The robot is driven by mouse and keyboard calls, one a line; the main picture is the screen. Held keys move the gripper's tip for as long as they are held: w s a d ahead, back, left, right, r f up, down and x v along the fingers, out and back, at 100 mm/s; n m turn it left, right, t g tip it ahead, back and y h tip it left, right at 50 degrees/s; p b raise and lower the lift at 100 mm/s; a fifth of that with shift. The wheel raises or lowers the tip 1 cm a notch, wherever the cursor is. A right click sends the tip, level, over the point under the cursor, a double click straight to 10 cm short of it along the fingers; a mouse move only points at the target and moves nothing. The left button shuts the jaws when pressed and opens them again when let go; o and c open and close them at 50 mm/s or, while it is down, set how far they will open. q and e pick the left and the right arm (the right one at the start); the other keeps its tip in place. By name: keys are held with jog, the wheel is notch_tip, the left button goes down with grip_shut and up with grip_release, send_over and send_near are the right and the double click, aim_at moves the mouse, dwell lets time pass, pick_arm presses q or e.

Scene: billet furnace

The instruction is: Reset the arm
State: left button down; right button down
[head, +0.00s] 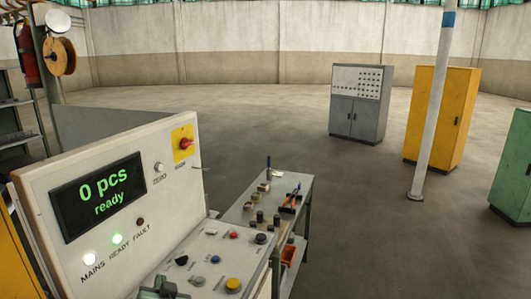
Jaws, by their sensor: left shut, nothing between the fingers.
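My left gripper (163,286) shows as a small dark shape at the bottom edge, over the near edge of the sloped button desk (200,262). It is shut and holds nothing; most of it is cut off by the frame. My right gripper is out of view. Behind the desk stands a pale control panel (180,205) with a display (98,196) reading "0 pcs ready". Its mains lamp (89,258) glows white and its ready lamp (117,239) green. The fault lamp (140,221) is dark. A red rotary switch (186,143) sits on a yellow plate.
A workbench (240,209) with small parts and tools adjoins the desk on the right. A white post (434,110) stands on the floor. Grey (356,120), yellow (459,120) and green (515,165) cabinets stand farther off. The floor between is clear.

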pick_arm(q)
jog(key=s+f+g+h, duration=0.3)
jog(key=s+f+g, duration=0.1)
jog(key=s+f, duration=0.9)
jog(key=s+d+f+m+g+h, duration=0.1)
jog(key=s+d+f+g+h, duration=0.15)
jog(key=s, duration=0.75)
jog(key=s+d+f+g+h, duration=0.1)
jog(key=s+d+f+g, duration=0.15)
jog(key=s, duration=0.75)
notch_tip(320, 180, down, 31)
jog(key=s+g+b, duration=0.2)
jog(key=b, duration=0.2)
jog(key=s+a+f+g+b, duration=0.1)
jog(key=s+a+f+b, duration=0.2)
jog(key=s+f, duration=1.3)
jog(key=shift+f+m, duration=0.3)
jog(key=shift+f, duration=0.25)
